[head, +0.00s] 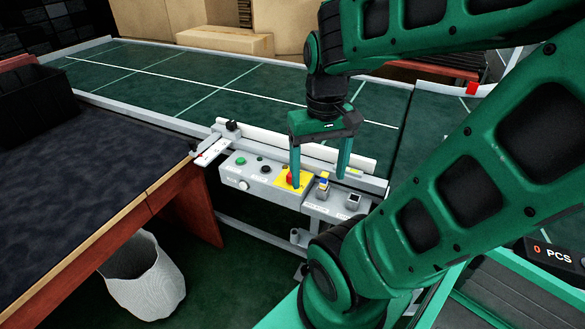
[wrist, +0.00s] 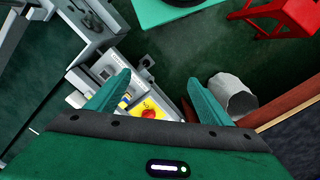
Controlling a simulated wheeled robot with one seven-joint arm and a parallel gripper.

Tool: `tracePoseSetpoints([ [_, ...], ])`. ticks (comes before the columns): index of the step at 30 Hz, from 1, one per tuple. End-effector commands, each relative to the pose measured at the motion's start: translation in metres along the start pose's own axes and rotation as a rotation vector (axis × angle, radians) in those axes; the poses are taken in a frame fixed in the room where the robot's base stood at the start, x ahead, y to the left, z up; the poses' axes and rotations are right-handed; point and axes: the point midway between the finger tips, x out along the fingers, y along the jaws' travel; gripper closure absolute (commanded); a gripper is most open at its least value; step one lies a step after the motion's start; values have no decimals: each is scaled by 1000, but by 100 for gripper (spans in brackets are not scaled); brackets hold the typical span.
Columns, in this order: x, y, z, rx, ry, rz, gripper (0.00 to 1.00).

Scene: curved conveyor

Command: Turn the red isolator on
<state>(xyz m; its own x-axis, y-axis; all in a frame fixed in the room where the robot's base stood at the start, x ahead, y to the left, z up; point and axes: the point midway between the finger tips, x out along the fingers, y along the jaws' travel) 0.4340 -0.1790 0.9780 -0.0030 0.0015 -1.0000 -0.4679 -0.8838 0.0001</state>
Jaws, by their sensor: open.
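A red knob (head: 289,177) on a yellow plate (head: 281,185) sits on the grey control box; I cannot read whether it is the isolator or how it is turned. In the wrist view the red knob (wrist: 149,113) is between my fingers, nearer the left one. To its right in the head view, a small switch with blue and yellow parts (head: 323,183) stands on a lower grey box. My gripper (head: 319,180) is open and empty, pointing down over the panel. Contact cannot be told.
The box also carries a green button (head: 240,160) and dark controls. A black-and-white switch (head: 353,200) is at its right. The green conveyor (head: 225,85) runs behind. A dark-topped table (head: 90,150) and a white bin (head: 145,280) stand left.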

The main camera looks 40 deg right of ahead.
Motion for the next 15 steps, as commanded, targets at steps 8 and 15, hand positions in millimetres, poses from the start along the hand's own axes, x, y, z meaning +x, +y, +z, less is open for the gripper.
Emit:
tracePoseSetpoints([
  [8, 10, -1, -92, -315, -6, 24, 27],
  [15, 40, 7, -175, -604, -7, 18, 27],
])
